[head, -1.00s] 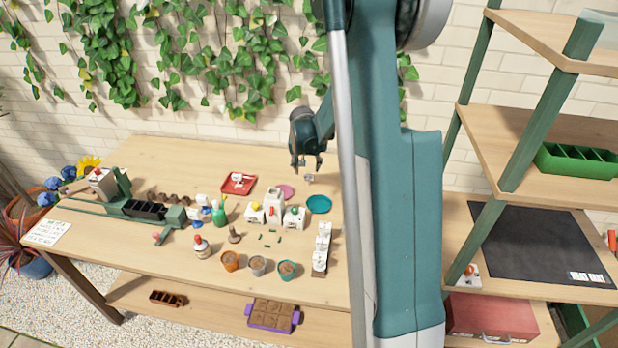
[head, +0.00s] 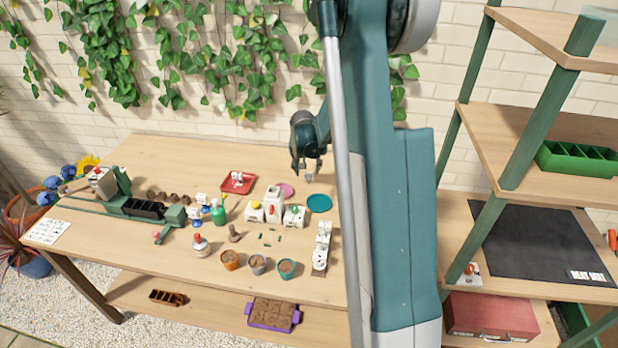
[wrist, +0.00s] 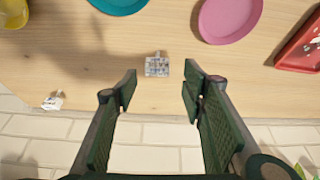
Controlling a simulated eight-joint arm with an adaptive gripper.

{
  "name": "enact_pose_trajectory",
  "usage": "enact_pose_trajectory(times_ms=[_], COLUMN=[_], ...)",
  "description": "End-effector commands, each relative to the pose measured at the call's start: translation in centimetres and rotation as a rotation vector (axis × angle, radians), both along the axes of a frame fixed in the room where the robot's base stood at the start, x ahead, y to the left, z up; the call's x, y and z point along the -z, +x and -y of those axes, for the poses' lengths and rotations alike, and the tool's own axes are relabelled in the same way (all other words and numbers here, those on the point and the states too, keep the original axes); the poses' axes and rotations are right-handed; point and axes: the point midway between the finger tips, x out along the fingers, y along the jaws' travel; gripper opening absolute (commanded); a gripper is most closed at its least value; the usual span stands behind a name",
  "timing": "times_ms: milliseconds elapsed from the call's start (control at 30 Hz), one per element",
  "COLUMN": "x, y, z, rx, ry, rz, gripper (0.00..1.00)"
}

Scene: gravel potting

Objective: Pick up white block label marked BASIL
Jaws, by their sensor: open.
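A small whitish block (wrist: 157,66) with greyish markings stands on the wooden table in the wrist view. I cannot read any name on it. It also shows in the head view as a tiny pale block (head: 310,177) just below my gripper (head: 307,163). In the wrist view my gripper (wrist: 160,86) is open and empty, its fingers to the left and right. The block appears between and just beyond the fingertips, and nothing visibly touches it. Several other white blocks stand in a narrow row (head: 321,248) at the table's front right; their lettering is too small to read.
A teal saucer (head: 319,203), a pink saucer (head: 286,190) and a red tray (head: 251,185) lie near the gripper. White containers (head: 273,206) and small pots (head: 286,270) stand further forward. The table's back right is mostly clear, beside the brick wall.

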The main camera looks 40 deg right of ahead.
Motion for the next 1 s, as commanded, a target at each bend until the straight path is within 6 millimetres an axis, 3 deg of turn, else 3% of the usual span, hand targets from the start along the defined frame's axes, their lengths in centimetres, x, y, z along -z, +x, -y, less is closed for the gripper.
enact_pose_trajectory(times_ms=[267, 700, 1000], x=[0.5, 4.2, 4.9], y=[0.1, 0.9, 1.0], z=[0.2, 1.4, 1.5], rx=[0.0, 0.0, 0.0], ry=[0.0, 0.0, 0.0], rz=[0.0, 0.0, 0.0], gripper=[0.41, 0.41, 0.41])
